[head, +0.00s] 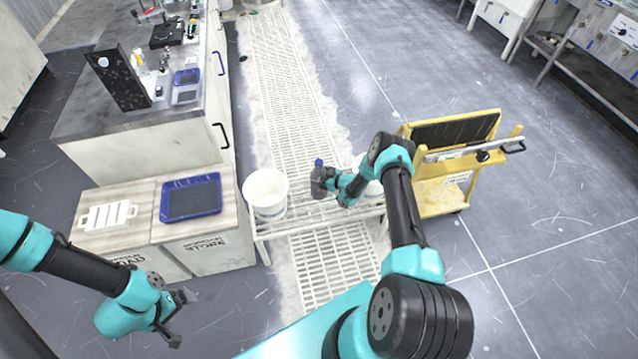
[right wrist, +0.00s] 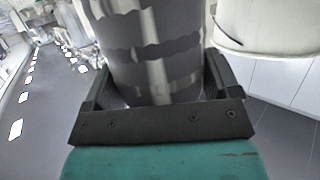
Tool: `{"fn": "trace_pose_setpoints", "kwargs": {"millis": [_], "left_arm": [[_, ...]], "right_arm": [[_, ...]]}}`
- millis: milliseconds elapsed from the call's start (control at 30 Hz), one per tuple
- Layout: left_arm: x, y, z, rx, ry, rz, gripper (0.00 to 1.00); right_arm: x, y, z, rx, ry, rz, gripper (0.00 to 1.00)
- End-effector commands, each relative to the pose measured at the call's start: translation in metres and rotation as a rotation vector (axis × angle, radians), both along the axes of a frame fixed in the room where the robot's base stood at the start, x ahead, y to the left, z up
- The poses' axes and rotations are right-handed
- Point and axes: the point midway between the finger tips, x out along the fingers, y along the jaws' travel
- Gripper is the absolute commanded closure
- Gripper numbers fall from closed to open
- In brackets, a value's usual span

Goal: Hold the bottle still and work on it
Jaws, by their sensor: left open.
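A dark grey bottle with a blue cap (head: 318,177) stands upright at the white slatted rack, just right of a white bucket. My right gripper (head: 326,181) reaches it from the right in the head view. In the right wrist view, the bottle (right wrist: 150,50) fills the space between the two fingers, which press close on both its sides, so the gripper is shut on it. The bottle's base is hidden there. My left gripper (head: 183,318) is open and empty, low over the floor at the lower left, well apart from the bottle.
A white bucket (head: 266,190) stands left of the bottle, and another white container (head: 371,186) stands behind my right arm. The white rack (head: 262,236) carries them. A blue tray (head: 191,197) lies on the cabinet at left. A yellow cart (head: 437,195) stands at right.

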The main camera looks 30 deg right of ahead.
Motion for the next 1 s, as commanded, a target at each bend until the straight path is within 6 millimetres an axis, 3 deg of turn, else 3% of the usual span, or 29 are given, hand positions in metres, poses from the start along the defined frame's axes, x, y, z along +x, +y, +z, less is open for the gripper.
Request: {"fn": "trace_pose_setpoints", "kwargs": {"millis": [333, 733, 1000], "left_arm": [[0.000, 0.000, 0.000, 0.000, 0.000, 0.000, 0.00], [0.000, 0.000, 0.000, 0.000, 0.000, 0.000, 0.00], [0.000, 0.000, 0.000, 0.000, 0.000, 0.000, 0.00]], "right_arm": [[0.000, 0.000, 0.000, 0.000, 0.000, 0.000, 0.55], [0.001, -0.001, 0.007, -0.001, -0.001, -0.001, 0.55], [0.000, 0.000, 0.040, -0.001, -0.002, 0.002, 0.55]]}}
